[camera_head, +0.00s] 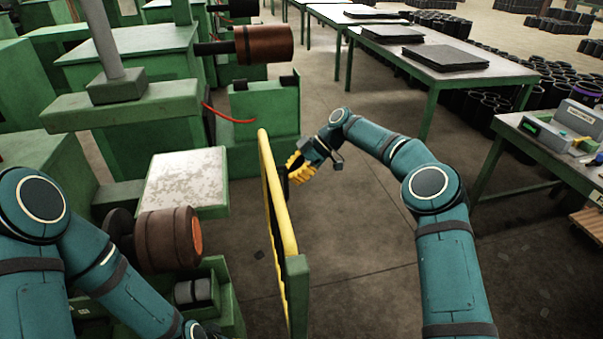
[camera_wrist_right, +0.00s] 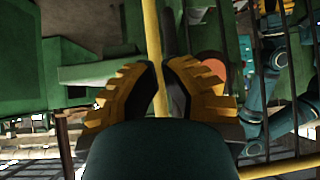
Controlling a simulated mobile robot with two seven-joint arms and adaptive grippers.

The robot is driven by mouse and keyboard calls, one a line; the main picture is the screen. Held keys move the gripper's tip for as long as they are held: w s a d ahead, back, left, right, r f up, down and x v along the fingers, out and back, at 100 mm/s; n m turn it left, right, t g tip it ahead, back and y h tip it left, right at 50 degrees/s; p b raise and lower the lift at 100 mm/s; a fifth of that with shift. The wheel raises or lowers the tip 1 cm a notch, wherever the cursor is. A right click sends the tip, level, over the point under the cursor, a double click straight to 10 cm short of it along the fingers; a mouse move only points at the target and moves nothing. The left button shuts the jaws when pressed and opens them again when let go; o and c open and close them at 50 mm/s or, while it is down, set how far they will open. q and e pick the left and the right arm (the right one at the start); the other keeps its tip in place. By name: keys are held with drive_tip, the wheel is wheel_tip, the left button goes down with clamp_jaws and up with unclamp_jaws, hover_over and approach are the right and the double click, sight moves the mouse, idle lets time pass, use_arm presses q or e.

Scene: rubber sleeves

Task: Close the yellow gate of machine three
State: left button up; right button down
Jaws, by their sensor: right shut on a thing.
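The yellow gate (camera_head: 277,195) stands upright beside the green machine (camera_head: 265,110), seen nearly edge-on in the head view. Its near end meets a green post (camera_head: 297,275). My right gripper (camera_head: 294,170), with yellow ribbed fingers, is at the gate's right side, towards its far end. In the right wrist view, the fingers (camera_wrist_right: 160,95) are closed on either side of a yellow bar (camera_wrist_right: 152,35) of the gate. Dark thin bars of the gate run beside it. My left arm reaches in at the lower left; its gripper is out of view.
A brown roller (camera_head: 168,240) with an orange end lies left of the gate, and another roller (camera_head: 264,44) is farther back. A pale-topped block (camera_head: 185,180) stands between them. Green tables (camera_head: 440,60) stand at the back right. The floor right of the gate is clear around my right arm.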

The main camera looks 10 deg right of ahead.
drive_tip(key=shift+a, duration=0.25)
